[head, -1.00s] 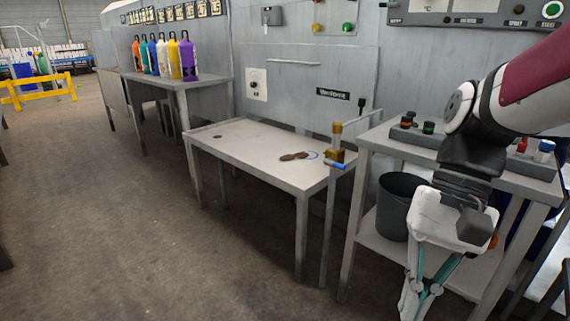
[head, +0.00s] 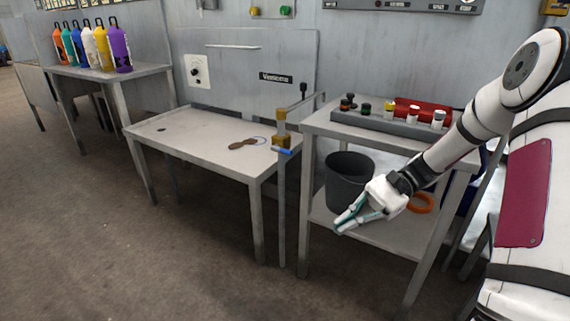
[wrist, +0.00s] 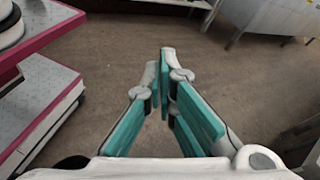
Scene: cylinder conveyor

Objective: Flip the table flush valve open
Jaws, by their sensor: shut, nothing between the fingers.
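The flush valve (head: 281,140) is a brass body on an upright pipe at the right front corner of the low grey table (head: 195,127). Its small blue handle (head: 283,150) sticks out roughly level. My gripper (head: 341,225) is to the right of and below the valve, apart from it, in front of the side shelf. Its teal-padded fingers point left and down. In the wrist view my gripper (wrist: 166,55) is shut and empty, with bare floor beyond it. The valve is not seen clearly there.
A side table (head: 320,131) with a grey rack (head: 400,125) stands right of the valve. A dark bucket (head: 345,188) and an orange ring (head: 421,203) are on its lower shelf. A brown brush-like object (head: 243,144) lies on the low table. Floor at left is free.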

